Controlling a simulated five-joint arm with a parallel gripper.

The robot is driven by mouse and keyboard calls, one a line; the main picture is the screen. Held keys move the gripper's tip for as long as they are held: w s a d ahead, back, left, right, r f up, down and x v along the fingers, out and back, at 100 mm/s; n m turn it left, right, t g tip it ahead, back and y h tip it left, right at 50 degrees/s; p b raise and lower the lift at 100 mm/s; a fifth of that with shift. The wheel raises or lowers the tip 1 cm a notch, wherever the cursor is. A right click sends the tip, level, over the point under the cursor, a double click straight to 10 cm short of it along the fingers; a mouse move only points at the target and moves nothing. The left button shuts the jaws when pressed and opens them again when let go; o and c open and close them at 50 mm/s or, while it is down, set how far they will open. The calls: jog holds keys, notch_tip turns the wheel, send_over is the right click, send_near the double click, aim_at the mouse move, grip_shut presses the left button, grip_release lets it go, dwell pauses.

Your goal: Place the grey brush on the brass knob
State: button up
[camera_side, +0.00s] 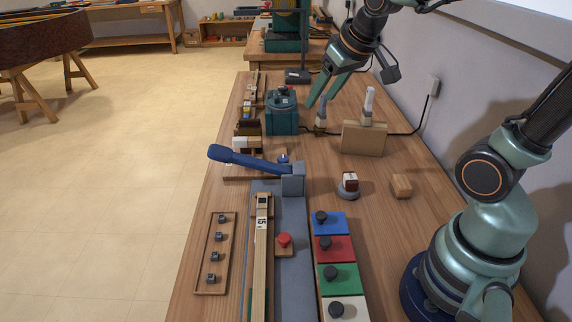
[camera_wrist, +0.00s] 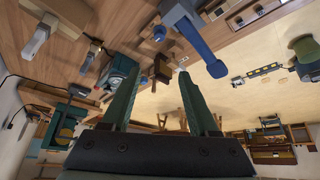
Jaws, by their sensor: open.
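My gripper (camera_side: 318,103) is open and empty, pointing down at the far part of the bench. Its two fingers also show spread apart in the wrist view (camera_wrist: 158,76). A small upright tool with a grey handle and tan lower end (camera_side: 321,117), which looks like the grey brush, stands close to the fingertips in the side view. In the wrist view it appears left of the fingers (camera_wrist: 90,56), clear of them. A pale-handled tool (camera_side: 368,103) stands at a wooden block (camera_side: 364,139) to its right. I cannot clearly make out a brass knob.
A teal machine (camera_side: 282,116) stands left of my gripper. A blue lever (camera_side: 250,160) reaches across the bench nearer the camera. Bare wood lies around the small block.

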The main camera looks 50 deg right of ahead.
jog(key=s+a+n, duration=0.1)
jog(key=s+a, duration=0.4)
jog(key=s, duration=0.2)
jog(key=shift+s+f+y, duration=0.25)
jog(key=shift+f+y, duration=0.05)
jog(key=shift+y, duration=0.1)
jog(key=shift+a, duration=0.1)
dwell(0.6)
